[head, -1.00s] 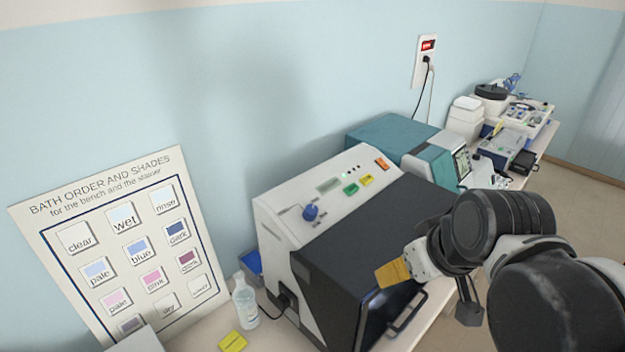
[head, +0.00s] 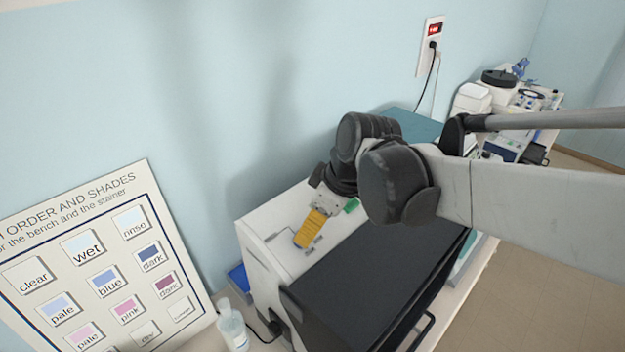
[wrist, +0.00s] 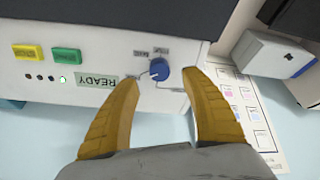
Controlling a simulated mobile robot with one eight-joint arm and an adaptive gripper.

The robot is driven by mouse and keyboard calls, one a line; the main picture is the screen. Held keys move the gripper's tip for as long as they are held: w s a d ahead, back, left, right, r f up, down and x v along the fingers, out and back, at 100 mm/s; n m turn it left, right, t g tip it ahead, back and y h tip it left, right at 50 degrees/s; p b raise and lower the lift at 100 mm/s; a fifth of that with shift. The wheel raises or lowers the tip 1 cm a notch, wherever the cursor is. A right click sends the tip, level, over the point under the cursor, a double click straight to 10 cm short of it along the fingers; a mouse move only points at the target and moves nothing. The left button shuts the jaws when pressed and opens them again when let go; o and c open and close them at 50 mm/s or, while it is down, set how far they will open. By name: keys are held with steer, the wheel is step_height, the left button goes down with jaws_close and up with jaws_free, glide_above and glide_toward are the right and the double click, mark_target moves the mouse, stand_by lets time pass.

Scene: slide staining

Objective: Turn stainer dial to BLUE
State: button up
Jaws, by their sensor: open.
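The stainer (head: 262,228) is a white machine with a black front cover, standing on the bench by the wall. Its blue dial (wrist: 160,69) shows in the wrist view on the white panel, between and just beyond my fingertips; small labels around it are too small to read. In the head view my gripper hides the dial. My gripper (wrist: 168,82) is open with two yellow fingers, and in the head view it is over the stainer's top panel (head: 310,228). I cannot tell whether the fingers touch the dial.
A READY display (wrist: 97,81), a green button (wrist: 66,55) and a yellow button (wrist: 28,52) are on the panel. A shade chart (head: 100,270) leans on the wall at left. A bottle (head: 232,330) stands beside the stainer. Other lab equipment (head: 500,95) is farther right.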

steer(key=x, duration=0.5)
steer(key=shift+a+f, duration=0.1)
steer(key=shift+f, duration=0.05)
steer(key=shift+w+f, duration=0.3)
steer(key=shift+f, duration=0.05)
steer(key=shift+s, duration=0.2)
steer(key=c, duration=0.4)
jaws_close()
